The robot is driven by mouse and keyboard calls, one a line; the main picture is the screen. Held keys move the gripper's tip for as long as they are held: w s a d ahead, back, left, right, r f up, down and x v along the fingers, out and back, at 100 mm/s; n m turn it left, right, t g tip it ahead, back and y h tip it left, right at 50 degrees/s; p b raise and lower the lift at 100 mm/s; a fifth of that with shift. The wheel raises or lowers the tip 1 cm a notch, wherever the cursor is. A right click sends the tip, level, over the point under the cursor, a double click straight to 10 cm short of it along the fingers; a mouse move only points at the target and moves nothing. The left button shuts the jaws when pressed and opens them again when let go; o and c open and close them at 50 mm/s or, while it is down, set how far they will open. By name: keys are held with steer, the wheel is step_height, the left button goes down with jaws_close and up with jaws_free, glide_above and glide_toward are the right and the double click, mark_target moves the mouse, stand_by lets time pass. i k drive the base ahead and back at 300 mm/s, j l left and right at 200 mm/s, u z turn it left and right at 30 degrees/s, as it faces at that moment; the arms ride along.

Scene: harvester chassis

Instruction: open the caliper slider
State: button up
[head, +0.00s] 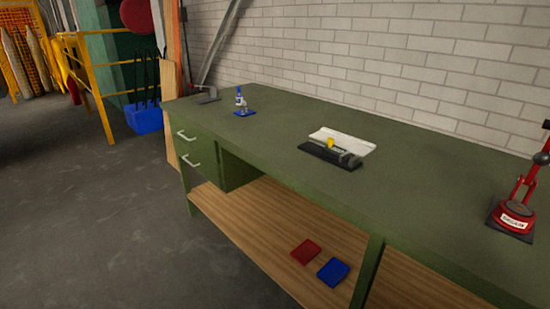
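A small open case lies on the green workbench (262,128), right of the picture's middle. It has a black tray (316,153) in front and a white raised part (352,141) behind. A dark grey item with a small yellow part (330,143) lies in or on it. This seems to be the caliper (349,158), but it is too small to tell its jaws or how far its slider stands open. My gripper is not in view.
A blue device (240,103) and a clamp-like tool (204,95) are at the bench's left. A red-based stand (515,216) is at the right. Red (306,251) and blue (333,271) flat items lie on the wooden shelf.

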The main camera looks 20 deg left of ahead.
mark_target(338, 154)
steer(key=k+u, duration=0.15)
steer(key=u, duration=0.4)
steer(key=i+j+u, duration=0.1)
steer(key=j, duration=0.3)
steer(key=i+j+u, duration=0.15)
steer(key=i+j, duration=0.2)
